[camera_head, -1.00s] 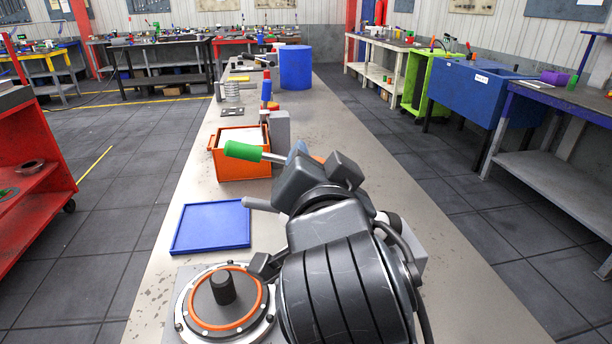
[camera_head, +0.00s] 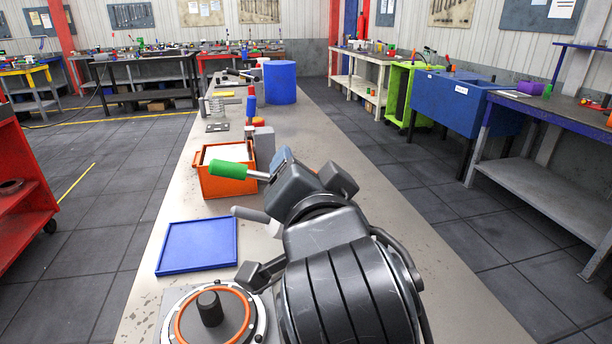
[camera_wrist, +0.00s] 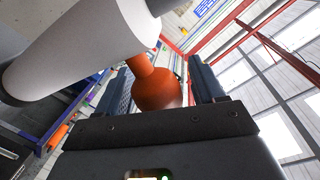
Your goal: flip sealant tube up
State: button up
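I cannot single out the sealant tube with certainty. In the wrist view a large pale grey cylinder (camera_wrist: 75,50) with dark ends crosses the upper left, close to the camera. An orange rounded body with a neck (camera_wrist: 157,88) shows between the two fingers of my gripper (camera_wrist: 163,80). The fingers stand apart on either side of it; whether they touch it is unclear. In the head view my arm hides the fingers.
An orange bin (camera_head: 222,188) with white contents stands on the long bench (camera_head: 180,215). A flat blue tray (camera_head: 197,245) lies nearer, beside a round fixture with an orange ring (camera_head: 212,315). A blue drum (camera_head: 280,82) stands farther back. The bench's right side is mostly clear.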

jog(key=shift+s, duration=0.1)
jog(key=f+b+v, duration=0.1)
jog(key=v, duration=0.6)
jog(key=shift+s+r, duration=0.3)
jog(key=shift+r, duration=0.15)
jog(key=shift+d, duration=0.1)
